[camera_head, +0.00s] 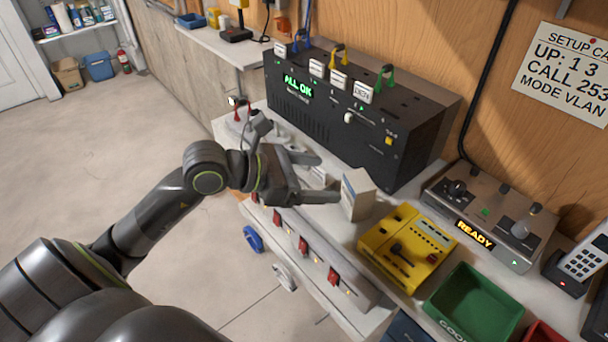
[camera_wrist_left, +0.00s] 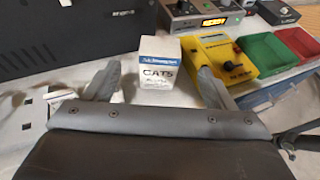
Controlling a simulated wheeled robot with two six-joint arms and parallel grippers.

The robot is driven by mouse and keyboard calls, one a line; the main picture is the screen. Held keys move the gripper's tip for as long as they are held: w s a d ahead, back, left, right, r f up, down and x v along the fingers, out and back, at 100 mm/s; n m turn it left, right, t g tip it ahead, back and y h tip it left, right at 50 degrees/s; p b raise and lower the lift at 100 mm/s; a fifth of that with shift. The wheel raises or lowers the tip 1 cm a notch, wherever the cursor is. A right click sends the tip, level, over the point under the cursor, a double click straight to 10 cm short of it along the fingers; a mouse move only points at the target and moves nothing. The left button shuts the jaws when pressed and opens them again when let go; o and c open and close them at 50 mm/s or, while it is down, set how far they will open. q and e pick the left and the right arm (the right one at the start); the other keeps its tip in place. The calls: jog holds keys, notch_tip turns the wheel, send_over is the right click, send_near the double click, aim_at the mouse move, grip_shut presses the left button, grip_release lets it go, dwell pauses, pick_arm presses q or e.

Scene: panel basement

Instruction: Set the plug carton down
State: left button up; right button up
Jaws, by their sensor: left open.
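The plug carton (camera_head: 357,194) is a small white box that stands upright on the bench, left of the yellow tester. In the left wrist view the carton (camera_wrist_left: 162,72) shows a blue band and "CAT5" lettering. My left gripper (camera_head: 322,178) is open, its fingers pointing at the carton. In the left wrist view the carton shows between and beyond the two fingertips (camera_wrist_left: 160,75), with a gap on each side. The gripper holds nothing. My right gripper is not in view.
The black panel (camera_head: 310,102) with "ALL OK" stands behind the gripper. The yellow tester (camera_head: 407,246), the "READY" box (camera_head: 488,222) and a green tray (camera_head: 474,304) stand to the right. A strip with red switches (camera_head: 303,243) runs along the bench front.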

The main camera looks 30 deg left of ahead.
pick_arm(q)
jog(key=shift+v, duration=1.2)
